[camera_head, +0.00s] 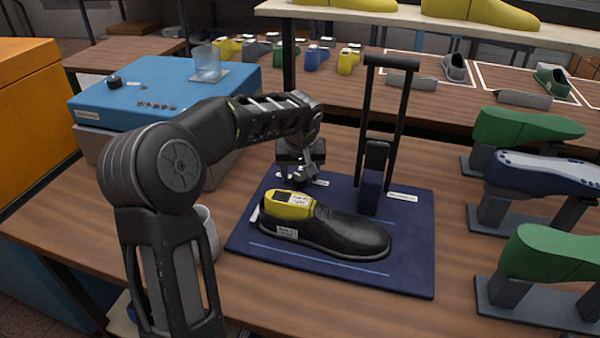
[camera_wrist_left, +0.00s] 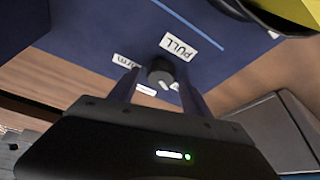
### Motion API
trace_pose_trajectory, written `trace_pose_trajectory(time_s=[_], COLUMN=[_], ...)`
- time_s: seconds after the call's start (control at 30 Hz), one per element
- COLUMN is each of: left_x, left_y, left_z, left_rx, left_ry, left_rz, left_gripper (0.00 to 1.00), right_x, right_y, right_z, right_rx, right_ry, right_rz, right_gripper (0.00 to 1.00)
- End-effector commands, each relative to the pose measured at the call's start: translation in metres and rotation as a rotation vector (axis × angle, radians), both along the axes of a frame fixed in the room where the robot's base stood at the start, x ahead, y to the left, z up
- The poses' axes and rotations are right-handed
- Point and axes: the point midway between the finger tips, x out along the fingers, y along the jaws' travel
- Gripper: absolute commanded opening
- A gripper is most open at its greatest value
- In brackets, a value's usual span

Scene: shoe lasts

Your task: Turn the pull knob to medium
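The pull knob (camera_wrist_left: 160,72) is a small dark round knob on the dark blue base board (camera_head: 412,262). A white label reading "PULL" (camera_wrist_left: 178,46) lies beside it, with other white labels around it partly covered. My left gripper (camera_head: 299,176) points down at the board behind the black shoe (camera_head: 335,232). In the left wrist view its two fingers (camera_wrist_left: 159,88) stand apart on either side of the knob, with gaps visible, so it is open. In the head view the gripper hides the knob. I cannot tell the knob's setting. My right gripper is not in view.
The shoe holds a yellow last (camera_head: 288,206). A black upright lever frame (camera_head: 365,115) stands on the board. A blue box (camera_head: 150,95) with a glass (camera_head: 208,66) is at the left. Green and blue lasts on stands (camera_head: 540,180) line the right.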

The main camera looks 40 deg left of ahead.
Motion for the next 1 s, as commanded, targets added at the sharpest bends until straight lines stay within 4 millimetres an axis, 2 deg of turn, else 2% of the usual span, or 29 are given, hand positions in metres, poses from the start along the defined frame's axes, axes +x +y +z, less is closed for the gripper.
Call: trace_pose_trajectory(time_s=[0.07, 0.67, 1.0], left_x=[-0.0001, 0.0, 0.0], left_y=[0.0, -0.0001, -0.0001], left_z=[0.0002, 0.0004, 0.0009], left_rx=[0.0, 0.0, -0.001], left_ry=[0.0, 0.0, -0.001], left_rz=[0.0, 0.0, -0.021], left_gripper=[0.48, 0.0, 0.0], right_x=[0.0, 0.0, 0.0], right_y=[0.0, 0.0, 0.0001], right_z=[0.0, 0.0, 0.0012], right_rx=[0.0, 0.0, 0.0], right_ry=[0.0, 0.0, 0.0], right_rz=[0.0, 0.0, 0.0], right_gripper=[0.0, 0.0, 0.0])
